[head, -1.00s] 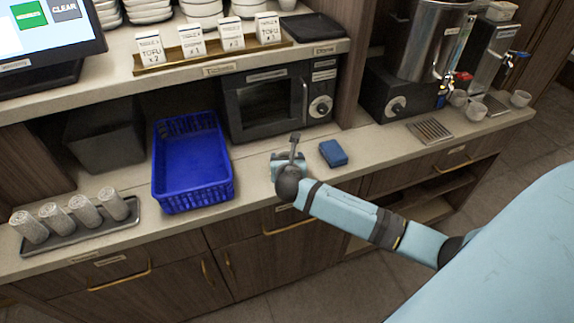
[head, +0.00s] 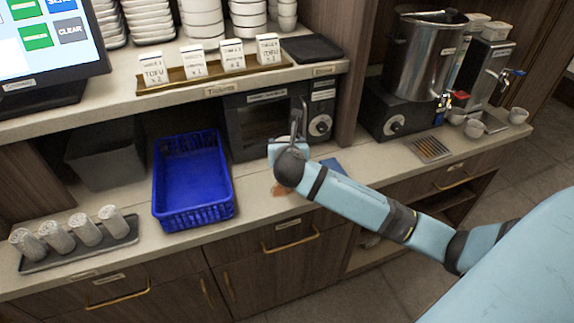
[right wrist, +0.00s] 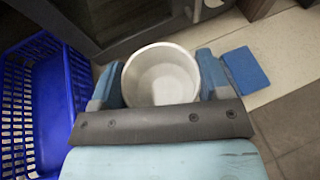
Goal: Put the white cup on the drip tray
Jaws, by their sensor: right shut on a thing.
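The white cup (right wrist: 162,76) is upright between the fingers of my right gripper (right wrist: 158,88) in the right wrist view. Its open top faces the camera and looks empty. In the head view my right gripper (head: 284,142) is in front of the microwave, and only a sliver of the cup (head: 273,149) shows. The slatted metal drip tray (head: 429,149) lies on the counter at the right, in front of the steel urn, well to the right of the gripper. My left gripper is out of view.
A blue basket (head: 192,180) stands left of the gripper. A blue sponge-like block (right wrist: 246,73) lies to its right, partly behind my arm in the head view. The urn (head: 425,50) and several small cups (head: 474,128) are farther right. Bare counter (head: 375,158) lies between.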

